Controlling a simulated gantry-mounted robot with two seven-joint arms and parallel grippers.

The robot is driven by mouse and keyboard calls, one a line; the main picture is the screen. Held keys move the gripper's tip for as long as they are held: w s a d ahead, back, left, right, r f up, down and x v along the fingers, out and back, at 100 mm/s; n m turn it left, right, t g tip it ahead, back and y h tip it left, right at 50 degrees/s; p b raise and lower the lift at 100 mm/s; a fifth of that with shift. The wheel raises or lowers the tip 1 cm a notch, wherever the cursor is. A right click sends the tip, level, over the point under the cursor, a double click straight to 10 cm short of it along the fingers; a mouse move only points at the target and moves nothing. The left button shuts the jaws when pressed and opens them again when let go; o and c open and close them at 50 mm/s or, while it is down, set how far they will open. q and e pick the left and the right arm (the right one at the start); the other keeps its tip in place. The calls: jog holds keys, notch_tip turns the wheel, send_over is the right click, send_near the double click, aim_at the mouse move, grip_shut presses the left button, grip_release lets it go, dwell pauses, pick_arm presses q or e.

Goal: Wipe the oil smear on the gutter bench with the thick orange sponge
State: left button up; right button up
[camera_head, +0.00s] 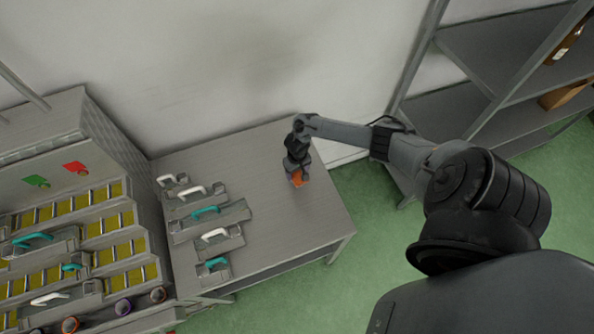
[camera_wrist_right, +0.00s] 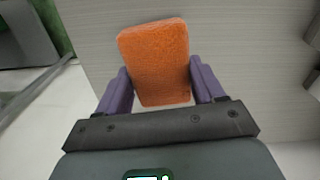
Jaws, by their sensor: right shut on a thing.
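The thick orange sponge (camera_head: 299,179) is at the grey bench top (camera_head: 275,150), near its right side. In the right wrist view the sponge (camera_wrist_right: 155,62) sits between the two purple fingers of my right gripper (camera_wrist_right: 160,85), which is shut on it. In the head view my right gripper (camera_head: 297,168) points down over the bench. I cannot tell whether the sponge touches the bench. No oil smear can be made out on the bench; it may be hidden by the gripper or sponge. My left gripper is not in view.
Several grey trays with white or teal handles (camera_head: 206,212) stand on the bench's left part. A stepped rack with yellow panels (camera_head: 120,222) stands left of the bench. A wall (camera_head: 230,60) is behind, and metal shelving (camera_head: 470,95) is at right. The bench around the sponge is clear.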

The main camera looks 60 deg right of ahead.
jog(key=shift+r+p, duration=1.25)
jog(key=shift+r, duration=0.15)
